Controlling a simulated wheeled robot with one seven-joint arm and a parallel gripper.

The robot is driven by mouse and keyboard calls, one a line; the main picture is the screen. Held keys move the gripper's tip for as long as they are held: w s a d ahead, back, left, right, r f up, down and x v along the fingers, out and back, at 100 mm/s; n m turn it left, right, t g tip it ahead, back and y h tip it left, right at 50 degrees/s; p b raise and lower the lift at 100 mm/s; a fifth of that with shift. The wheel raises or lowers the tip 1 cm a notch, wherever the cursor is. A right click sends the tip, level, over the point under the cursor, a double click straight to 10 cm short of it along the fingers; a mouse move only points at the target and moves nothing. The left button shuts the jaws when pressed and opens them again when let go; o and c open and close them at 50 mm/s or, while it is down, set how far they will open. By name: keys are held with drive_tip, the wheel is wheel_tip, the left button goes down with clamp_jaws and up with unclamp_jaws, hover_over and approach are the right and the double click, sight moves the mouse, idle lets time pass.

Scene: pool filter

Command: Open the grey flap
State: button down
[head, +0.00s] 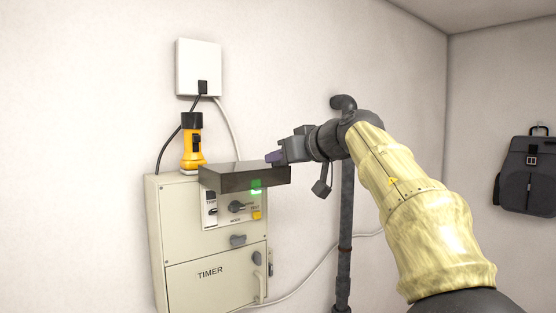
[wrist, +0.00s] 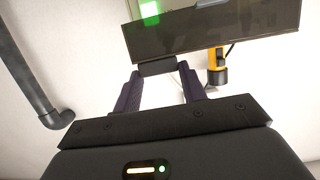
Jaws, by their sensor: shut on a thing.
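The grey flap (head: 235,179) looks dark, glossy and partly see-through. In the head view it sticks out roughly level from the beige timer box (head: 170,240), above the control panel (head: 225,212), which is uncovered below it. My gripper (head: 274,158) is at the flap's right end, with the arm reaching in from the right. In the wrist view the flap (wrist: 220,35) fills the top, and my gripper's fingers (wrist: 160,82) stand on both sides of a small dark tab (wrist: 157,67) on its edge. The gripper is shut on this tab.
A yellow flashlight (head: 192,145) stands on top of the box, close behind the flap. A white wall box (head: 198,68) with cables hangs above. A dark vertical pipe (head: 346,235) runs beside my arm. A backpack (head: 528,175) hangs at far right.

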drive_tip(key=shift+f, duration=0.15)
drive_tip(key=c, duration=0.8)
unclamp_jaws()
drive_tip(key=shift+w, duration=0.1)
drive_tip(key=b+v, duration=0.3)
drive_tip(key=v, duration=1.4)
drive_tip(key=shift+s, duration=0.25)
drive_tip(key=shift+w+d+b, duration=0.1)
drive_tip(key=shift+b, duration=0.2)
